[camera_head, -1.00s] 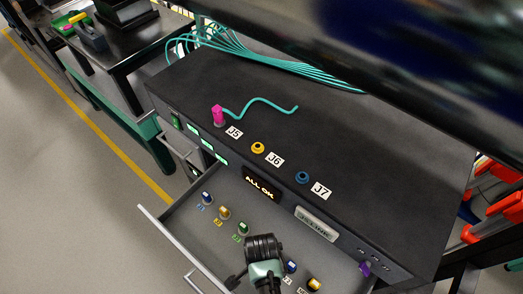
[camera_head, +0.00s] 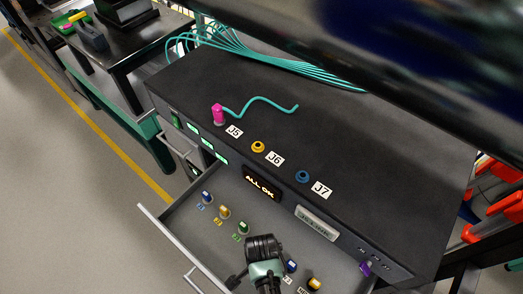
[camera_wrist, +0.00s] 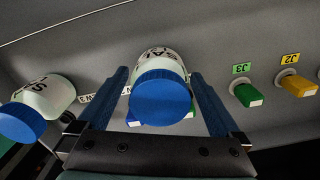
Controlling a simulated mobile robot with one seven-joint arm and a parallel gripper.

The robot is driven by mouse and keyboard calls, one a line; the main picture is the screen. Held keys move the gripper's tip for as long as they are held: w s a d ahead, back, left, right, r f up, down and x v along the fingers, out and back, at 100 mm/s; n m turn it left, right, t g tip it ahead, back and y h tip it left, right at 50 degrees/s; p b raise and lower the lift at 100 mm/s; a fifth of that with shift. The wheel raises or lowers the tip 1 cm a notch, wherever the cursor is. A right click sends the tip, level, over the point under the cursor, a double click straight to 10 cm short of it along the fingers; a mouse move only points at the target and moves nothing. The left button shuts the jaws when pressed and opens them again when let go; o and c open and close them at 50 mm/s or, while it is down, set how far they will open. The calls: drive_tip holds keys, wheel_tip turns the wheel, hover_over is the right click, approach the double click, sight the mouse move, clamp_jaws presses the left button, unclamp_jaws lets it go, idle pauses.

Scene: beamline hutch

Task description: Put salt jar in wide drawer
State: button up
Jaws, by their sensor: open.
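The wide drawer (camera_head: 178,244) is pulled open below a black instrument cabinet. My gripper (camera_head: 263,250) is over the drawer, pointing down into it. In the wrist view my open gripper (camera_wrist: 165,95) has its blue fingers on either side of a white salt jar (camera_wrist: 158,60) with a blue cap, its label partly readable. I cannot tell whether the fingers touch it. A second white jar (camera_wrist: 48,95) with a blue cap and a partly readable label is at the left, outside the fingers. I cannot make out either jar in the head view.
Coloured connectors, such as green (camera_head: 243,228) and yellow (camera_head: 224,212), stand with labels on the drawer floor. The cabinet top (camera_head: 370,185) carries a pink plug (camera_head: 218,115) with a teal cable and two sockets. A large dark object (camera_head: 420,60) overhangs the back. Open floor lies at left.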

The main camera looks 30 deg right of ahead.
wheel_tip(320, 180, up, 12)
drive_tip(key=shift+f+p, duration=0.15)
drive_tip(key=shift+p, duration=0.95)
drive_tip(key=w+d+r+n+t+h, duration=0.2)
drive_tip(key=w+r+n+t, duration=0.45)
drive_tip(key=w+r, duration=1.1)
drive_tip(key=w+a+r+n+t, duration=0.1)
drive_tip(key=w+r+t, duration=0.2)
drive_tip(key=r, duration=0.5)
drive_tip(key=w+a+r+n+t, duration=0.1)
drive_tip(key=w+r+t, duration=0.25)
drive_tip(key=r, duration=0.45)
drive_tip(key=a+r+n+t, duration=0.2)
drive_tip(key=r+t, duration=0.1)
drive_tip(key=r, duration=0.5)
drive_tip(key=a+r+n+t, duration=0.2)
drive_tip(key=r, duration=0.6)
drive_tip(key=s+a+r+n+t, duration=0.1)
drive_tip(key=s+a+r+t, duration=0.1)
drive_tip(key=r, duration=0.5)
drive_tip(key=s+a+r+n+t+y, duration=0.1)
drive_tip(key=s+a+r+n+t, duration=0.1)
drive_tip(key=s+r+t, duration=0.2)
drive_tip(key=s+a+r+n+t+y, duration=0.1)
drive_tip(key=s+r+n+t, duration=0.1)
drive_tip(key=s+r, duration=0.5)
wheel_tip(320, 180, up, 6)
drive_tip(key=shift+s+a+f+t, duration=0.25)
drive_tip(key=shift+a+t, duration=0.15)
drive_tip(key=shift+t, duration=0.3)
